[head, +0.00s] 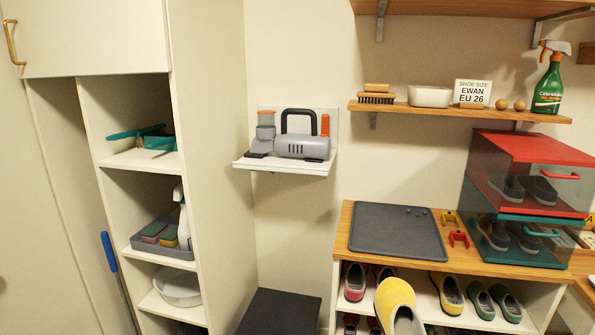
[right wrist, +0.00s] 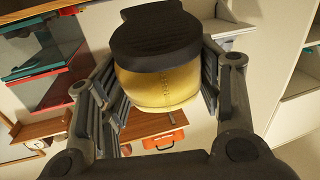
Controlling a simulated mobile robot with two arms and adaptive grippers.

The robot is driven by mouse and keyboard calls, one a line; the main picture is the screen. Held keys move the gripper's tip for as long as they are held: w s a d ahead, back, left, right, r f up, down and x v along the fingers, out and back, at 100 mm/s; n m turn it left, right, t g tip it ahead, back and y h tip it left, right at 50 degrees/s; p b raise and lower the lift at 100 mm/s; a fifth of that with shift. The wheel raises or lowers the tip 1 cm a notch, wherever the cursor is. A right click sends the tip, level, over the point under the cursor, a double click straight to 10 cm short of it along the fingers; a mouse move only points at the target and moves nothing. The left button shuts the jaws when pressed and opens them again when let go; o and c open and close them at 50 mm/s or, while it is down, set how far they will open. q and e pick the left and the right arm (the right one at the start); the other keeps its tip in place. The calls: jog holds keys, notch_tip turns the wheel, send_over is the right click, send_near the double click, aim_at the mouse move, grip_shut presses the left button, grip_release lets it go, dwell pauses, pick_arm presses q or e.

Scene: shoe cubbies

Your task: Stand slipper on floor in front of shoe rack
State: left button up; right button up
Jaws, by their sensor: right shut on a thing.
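A yellow slipper (head: 393,291) with a grey inside shows at the bottom centre of the head view, in front of the shoe rack (head: 480,255). In the right wrist view the slipper (right wrist: 165,90) is seen from close by, with its dark sole across the top. My right gripper (right wrist: 160,97) has a finger on each side of the slipper and is shut on it. The slipper is off the floor, its lower part cut off by the head view's edge. My left gripper is in neither view. The floor in front of the rack is hidden.
The rack holds several shoes, among them a yellow one (head: 448,296) and a green pair (head: 490,300). On its top lie a grey mat (head: 397,232) and stacked shoe boxes (head: 525,172). A dark low block (head: 278,312) stands left of the rack. A tall cabinet (head: 215,130) is at left.

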jog(key=r, duration=0.1)
jog(key=s+a+r+p, duration=0.1)
jog(key=r+p, duration=0.1)
jog(key=shift+s+a+r, duration=0.25)
jog(key=shift+s+a, duration=0.05)
jog(key=shift+s, duration=0.2)
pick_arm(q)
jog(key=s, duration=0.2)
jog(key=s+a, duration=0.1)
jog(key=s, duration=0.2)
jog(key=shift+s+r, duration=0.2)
pick_arm(e)
jog(key=s+f, duration=0.3)
jog(key=s, duration=0.4)
jog(key=shift+s, duration=0.35)
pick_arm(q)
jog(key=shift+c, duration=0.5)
